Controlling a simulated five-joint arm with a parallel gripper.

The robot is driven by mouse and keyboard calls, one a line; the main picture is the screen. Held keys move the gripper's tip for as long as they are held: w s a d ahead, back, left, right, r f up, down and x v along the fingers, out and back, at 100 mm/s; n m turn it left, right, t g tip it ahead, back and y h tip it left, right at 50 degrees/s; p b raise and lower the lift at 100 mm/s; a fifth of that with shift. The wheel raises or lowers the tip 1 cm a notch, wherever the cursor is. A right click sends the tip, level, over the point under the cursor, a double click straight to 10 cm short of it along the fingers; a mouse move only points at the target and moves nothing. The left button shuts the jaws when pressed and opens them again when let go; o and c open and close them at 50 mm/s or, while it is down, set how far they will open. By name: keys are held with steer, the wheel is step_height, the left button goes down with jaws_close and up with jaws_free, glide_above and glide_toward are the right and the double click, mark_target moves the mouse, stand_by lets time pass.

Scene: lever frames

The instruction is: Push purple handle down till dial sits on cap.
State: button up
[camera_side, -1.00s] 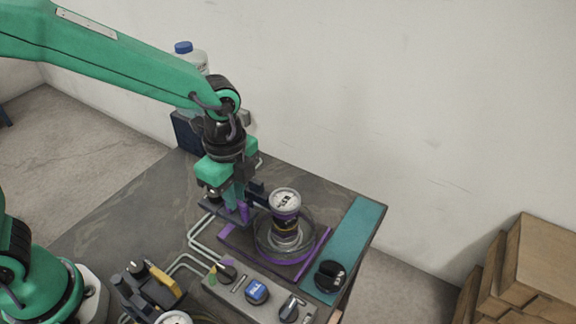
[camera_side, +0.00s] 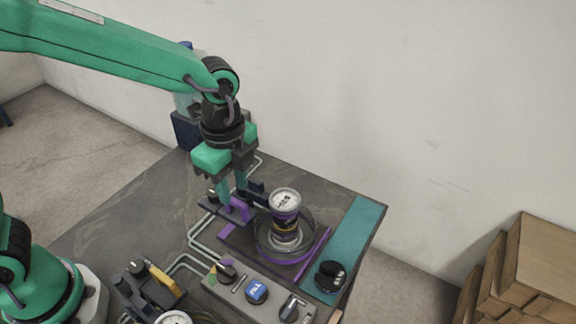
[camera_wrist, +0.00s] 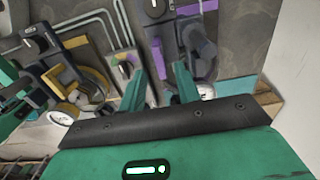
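The purple handle (camera_side: 238,209) sits on the dark lever frame in the side view, left of the dial. The dial (camera_side: 285,200) has a round white face. It stands above a dark, purple-banded cylinder in a clear round dish (camera_side: 312,240); the cap cannot be told apart. My gripper (camera_side: 232,195) points down just above the purple handle; whether it touches cannot be told. In the wrist view, the two teal fingertips (camera_wrist: 158,85) stand apart with nothing clearly held. The white dial face (camera_wrist: 206,92) shows there partly, beside the right finger.
A yellow-handled unit (camera_side: 160,280) with its own dial stands at the front left. A control panel with a blue button (camera_side: 256,291) and knobs lies in front. A black knob (camera_side: 329,276) sits on the teal strip (camera_side: 355,235). A bottle stands behind my arm.

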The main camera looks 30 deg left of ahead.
steer(key=shift+r, duration=2.35)
steer(key=shift+s+a+r+n, duration=0.1)
steer(key=shift+a+r+n, duration=0.2)
steer(key=shift+a, duration=0.2)
steer(key=s+a+r+n+t, duration=0.2)
steer(key=s+a+n, duration=0.3)
steer(key=a+n, duration=0.3)
steer(key=s+a+r+n+t, duration=0.2)
steer(key=s+a+n, duration=0.3)
steer(key=a+n, duration=0.4)
steer(key=shift+a+t, duration=0.15)
steer(key=shift+t, duration=0.65)
